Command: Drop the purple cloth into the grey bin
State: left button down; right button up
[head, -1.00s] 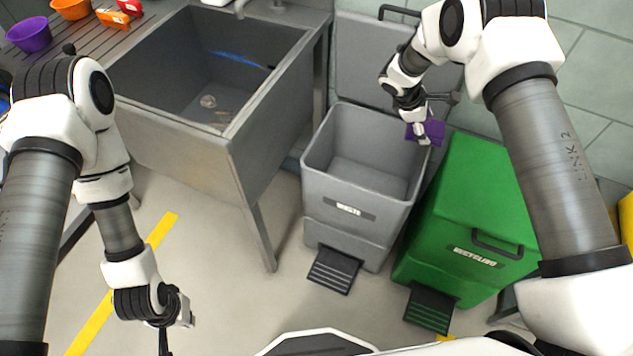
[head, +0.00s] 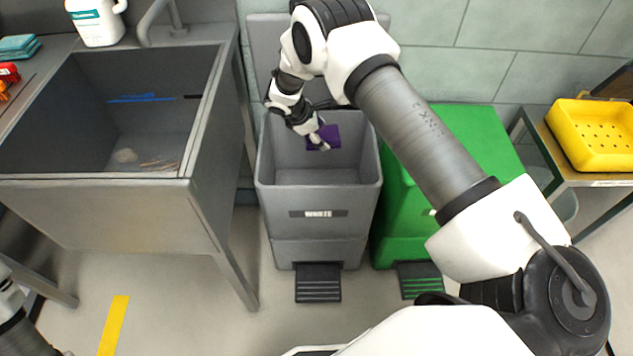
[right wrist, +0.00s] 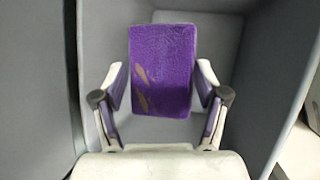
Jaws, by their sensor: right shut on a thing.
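The purple cloth (head: 324,137) is in my right gripper (head: 318,142), over the open top of the grey bin (head: 318,225) labelled WASTE. The bin's lid stands up at the back. In the right wrist view the cloth (right wrist: 162,70) is a flat purple rectangle with brownish marks, held between the two fingers of the gripper (right wrist: 161,95). The grey inner walls of the bin (right wrist: 270,75) surround it there. How deep the cloth is below the rim is hard to tell. Of my left arm only a part shows at the lower left; its gripper is out of view.
A green bin (head: 470,140) stands directly right of the grey bin. A metal sink (head: 110,200) stands on the left with a white jug (head: 96,22) behind it. A yellow basket (head: 595,135) sits on a shelf at the right.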

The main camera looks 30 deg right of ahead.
jog(key=shift+d+f, duration=0.1)
jog(key=shift+f, duration=0.5)
pick_arm(q)
jog(key=shift+d+f, duration=0.1)
jog(key=shift+f, duration=0.25)
pick_arm(e)
jog(key=shift+r, duration=0.1)
jog(key=o, duration=1.1)
jog(key=shift+c, duration=0.2)
jog(key=v, duration=1.2)
jog(key=shift+s, duration=0.1)
